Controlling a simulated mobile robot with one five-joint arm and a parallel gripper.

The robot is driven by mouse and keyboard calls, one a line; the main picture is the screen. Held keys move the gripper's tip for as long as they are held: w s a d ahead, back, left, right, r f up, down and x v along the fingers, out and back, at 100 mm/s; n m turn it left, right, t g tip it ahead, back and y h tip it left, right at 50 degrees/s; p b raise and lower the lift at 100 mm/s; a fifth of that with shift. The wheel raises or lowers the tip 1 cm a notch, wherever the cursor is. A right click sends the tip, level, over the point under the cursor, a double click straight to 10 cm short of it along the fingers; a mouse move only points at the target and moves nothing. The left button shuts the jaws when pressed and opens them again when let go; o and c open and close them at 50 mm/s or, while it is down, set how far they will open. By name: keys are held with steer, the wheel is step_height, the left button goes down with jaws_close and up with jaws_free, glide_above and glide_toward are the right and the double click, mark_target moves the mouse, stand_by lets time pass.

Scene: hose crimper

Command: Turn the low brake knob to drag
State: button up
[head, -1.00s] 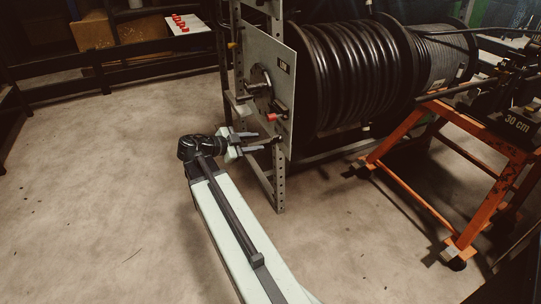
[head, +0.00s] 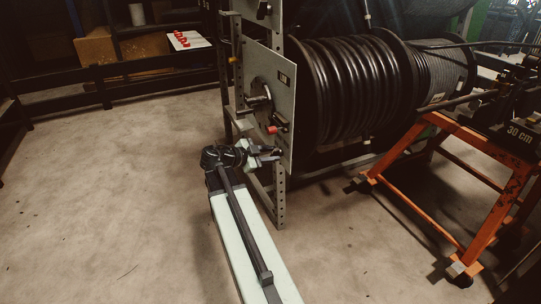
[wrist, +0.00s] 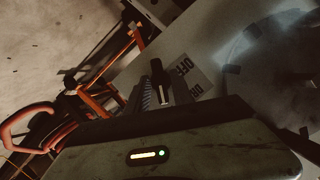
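The grey panel (head: 277,62) stands upright at the near end of the hose reel. My gripper (head: 273,153) is at the panel's lower part, below a red-tipped handle (head: 278,128). In the wrist view, my gripper (wrist: 162,92) has its fingers apart, with the knob at or just beyond their tips. I cannot tell whether they touch it. The low knob is not clear in the head view.
A round hub (head: 260,94) sits higher on the panel. The black hose reel (head: 350,85) is behind the panel. An orange stand (head: 468,150) is at the right. The floor (head: 110,190) at the left is clear.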

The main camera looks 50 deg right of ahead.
jaws_close()
steer(key=shift+n, duration=0.3)
steer(key=shift+w, duration=0.1)
steer(key=shift+w+d+n+g+y, duration=0.15)
steer(key=shift+n+g+y, duration=0.4)
steer(key=shift+n+g, duration=1)
steer(key=shift+w+a+n+g+y, duration=0.1)
steer(key=shift+n+g+y, duration=0.6)
steer(key=shift+n, duration=1.45)
steer(key=shift+g, duration=0.35)
steer(key=o, duration=0.6)
jaws_free()
